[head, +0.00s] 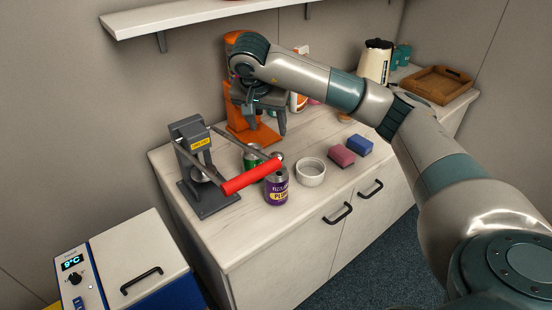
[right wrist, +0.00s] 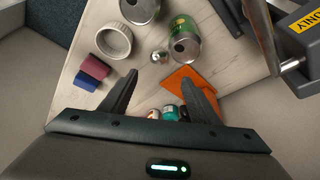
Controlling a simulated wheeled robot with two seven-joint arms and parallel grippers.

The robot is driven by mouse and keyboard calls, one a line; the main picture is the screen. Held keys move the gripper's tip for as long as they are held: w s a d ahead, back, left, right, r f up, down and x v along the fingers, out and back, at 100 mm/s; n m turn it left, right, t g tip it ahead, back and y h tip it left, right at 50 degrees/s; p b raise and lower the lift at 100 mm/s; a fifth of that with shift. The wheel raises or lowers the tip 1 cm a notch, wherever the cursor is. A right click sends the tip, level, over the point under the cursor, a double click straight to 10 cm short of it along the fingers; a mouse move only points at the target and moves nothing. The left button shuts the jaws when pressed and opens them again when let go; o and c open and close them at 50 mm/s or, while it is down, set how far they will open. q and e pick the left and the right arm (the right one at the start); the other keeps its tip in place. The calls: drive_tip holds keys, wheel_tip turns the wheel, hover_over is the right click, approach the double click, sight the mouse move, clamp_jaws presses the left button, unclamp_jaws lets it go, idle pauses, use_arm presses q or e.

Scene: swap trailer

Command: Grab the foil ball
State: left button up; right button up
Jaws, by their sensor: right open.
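The foil ball (right wrist: 160,57) is a small silver lump on the pale worktop in the right wrist view. It lies beside the open top of a green can, just beyond my fingertips in the picture. My right gripper (head: 266,122) is open, fingers pointing down, above the back part of the worktop. In the right wrist view its two fingers (right wrist: 160,76) are spread apart with nothing held between them. My left gripper does not show.
A grey can press with red handle (head: 250,177) stands left. A green can (right wrist: 184,40), purple can (head: 276,190) and white bowl (head: 311,172) are close by. Red (head: 341,155) and blue sponges (head: 359,145) lie right. An orange stand (head: 262,137) is behind.

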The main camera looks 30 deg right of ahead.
drive_tip(key=p, duration=0.4)
hover_over(276, 155)
drive_tip(key=s+a, duration=0.1)
drive_tip(key=a, duration=0.1)
wheel_tip(276, 155, down, 10)
drive_tip(key=shift+f, duration=0.15)
drive_tip(key=shift+d+f, duration=0.15)
drive_tip(key=shift+f, duration=0.25)
drive_tip(key=shift+w+d+f+p, duration=0.15)
drive_tip(key=shift+f+p, duration=0.2)
drive_tip(key=shift+p, duration=0.3)
drive_tip(key=p+x, duration=0.2)
drive_tip(key=x, duration=0.1)
drive_tip(key=shift+d+f, duration=0.15)
drive_tip(key=shift+f, duration=0.15)
drive_tip(key=shift+w+d+f, duration=0.1)
drive_tip(key=shift+f, duration=0.25)
